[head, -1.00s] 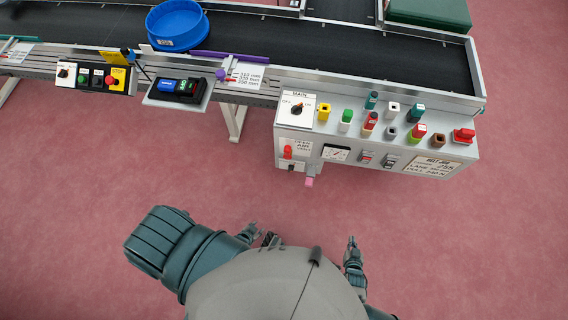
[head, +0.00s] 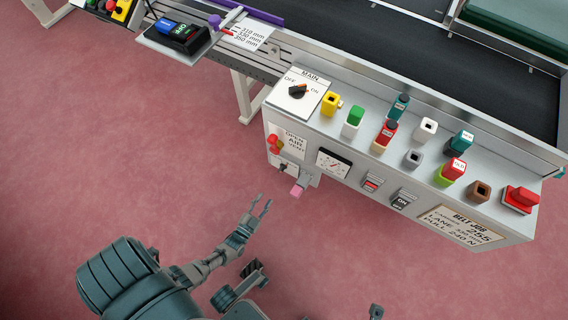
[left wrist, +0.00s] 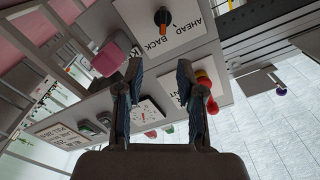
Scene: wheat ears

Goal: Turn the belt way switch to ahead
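The way switch is a dark knob with an orange mark (left wrist: 163,18) on a white plate lettered AHEAD and BACK (left wrist: 185,30), at the top of the left wrist view. My left gripper (head: 262,204) is open and empty, apart from the box, below and left of that knob. Its spread fingers also show in the left wrist view (left wrist: 158,68). Only a tip of my right gripper (head: 375,312) shows.
A pink block (head: 297,190) sticks out beside the switch. A red knob (head: 275,145) at the air vent label is just above it. The box (head: 335,195) carries several coloured buttons and a main switch (head: 298,91). The red floor in front is clear.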

